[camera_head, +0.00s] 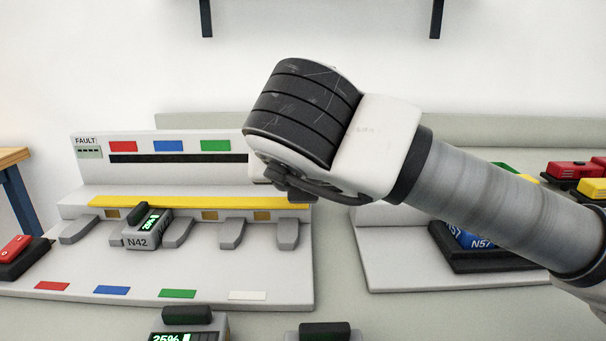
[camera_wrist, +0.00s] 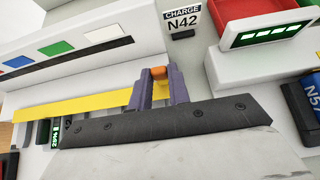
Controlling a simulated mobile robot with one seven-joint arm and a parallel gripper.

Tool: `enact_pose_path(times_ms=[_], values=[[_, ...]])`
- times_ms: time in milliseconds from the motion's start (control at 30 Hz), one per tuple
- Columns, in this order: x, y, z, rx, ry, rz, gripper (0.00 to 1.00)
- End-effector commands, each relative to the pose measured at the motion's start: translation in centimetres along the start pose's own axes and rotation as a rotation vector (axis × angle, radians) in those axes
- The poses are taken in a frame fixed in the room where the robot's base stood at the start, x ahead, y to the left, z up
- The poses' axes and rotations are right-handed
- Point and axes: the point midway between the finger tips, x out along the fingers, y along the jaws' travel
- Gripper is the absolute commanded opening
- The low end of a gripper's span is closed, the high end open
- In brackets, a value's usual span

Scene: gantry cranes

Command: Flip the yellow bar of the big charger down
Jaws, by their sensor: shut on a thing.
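The big charger (camera_head: 275,277) is a white base with a back panel, grey tabs and coloured labels. Its yellow bar (camera_head: 175,202) runs along the foot of the panel above the bays; it also shows in the wrist view (camera_wrist: 80,106). My gripper (camera_wrist: 160,84) has its purple fingers closed around the bar's right part, beside a small orange piece (camera_wrist: 158,72). In the head view my wrist hides the contact. A grey battery marked N42 (camera_head: 143,240) sits in the second bay from the left, with its green display lit.
A second charger (camera_head: 385,270) with a blue N57 battery (camera_head: 466,237) stands at right. Red (camera_head: 575,169) and yellow (camera_head: 593,188) batteries lie at far right, and a red one (camera_head: 15,249) at far left. More batteries stand in front.

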Motion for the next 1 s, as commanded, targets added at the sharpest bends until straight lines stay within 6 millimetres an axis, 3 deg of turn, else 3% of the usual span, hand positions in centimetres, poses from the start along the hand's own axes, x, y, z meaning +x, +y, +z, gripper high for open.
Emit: enact_pose_path(times_ms=[33, 67, 233, 500, 633, 1000], values=[[0.0, 0.1, 0.1, -0.001, -0.003, 0.001, 0.0], [0.0, 0.1, 0.1, -0.001, -0.003, 0.001, 0.19], [0.0, 0.0, 0.0, -0.001, -0.002, 0.001, 0.4], [-0.1, 0.0, 0.0, 0.0, -0.001, 0.0, 0.4], [-1.0, 0.0, 0.1, 0.0, -0.002, 0.0, 0.4], [-9.0, 0.0, 0.3, -0.001, -0.004, -0.001, 0.4]])
